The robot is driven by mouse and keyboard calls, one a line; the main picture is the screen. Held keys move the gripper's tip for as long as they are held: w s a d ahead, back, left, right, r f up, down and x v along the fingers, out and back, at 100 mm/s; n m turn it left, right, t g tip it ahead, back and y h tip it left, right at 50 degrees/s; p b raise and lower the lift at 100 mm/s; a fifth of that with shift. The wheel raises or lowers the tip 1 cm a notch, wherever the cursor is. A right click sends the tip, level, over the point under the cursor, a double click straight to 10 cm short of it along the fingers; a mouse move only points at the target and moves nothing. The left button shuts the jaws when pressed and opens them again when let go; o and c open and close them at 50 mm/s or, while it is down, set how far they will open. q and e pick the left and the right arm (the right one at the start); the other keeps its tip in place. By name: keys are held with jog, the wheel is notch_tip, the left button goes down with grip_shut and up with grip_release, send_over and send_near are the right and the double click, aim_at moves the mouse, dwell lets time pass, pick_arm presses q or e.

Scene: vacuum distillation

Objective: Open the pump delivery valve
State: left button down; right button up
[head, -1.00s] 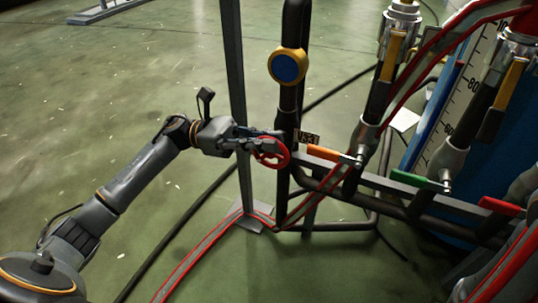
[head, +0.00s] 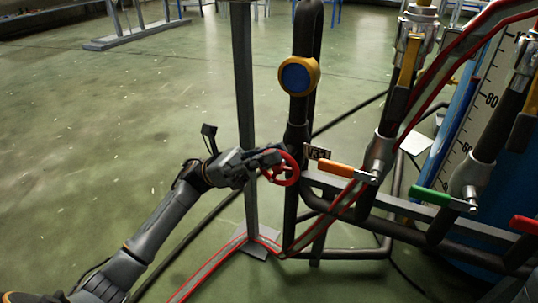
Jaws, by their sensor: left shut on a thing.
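A red round handwheel (head: 286,179) sits on a dark vertical pipe (head: 297,130) in the middle of the head view. A small tag (head: 317,152), its lettering hard to read, is beside it. My left gripper (head: 272,161) reaches in from the left and is shut on the rim of the red handwheel. Part of the wheel's rim is hidden behind the fingers. My right gripper is not in view.
A blue-faced yellow gauge (head: 298,76) is on the pipe above. Orange (head: 345,170) and green (head: 437,196) lever handles stand to the right. A grey post (head: 245,110) rises behind my left wrist. Open green floor (head: 120,110) lies left.

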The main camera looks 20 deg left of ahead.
pick_arm(q)
jog(key=c, duration=1.4)
grip_release()
jog(key=v, duration=1.2)
jog(key=shift+f, duration=0.1)
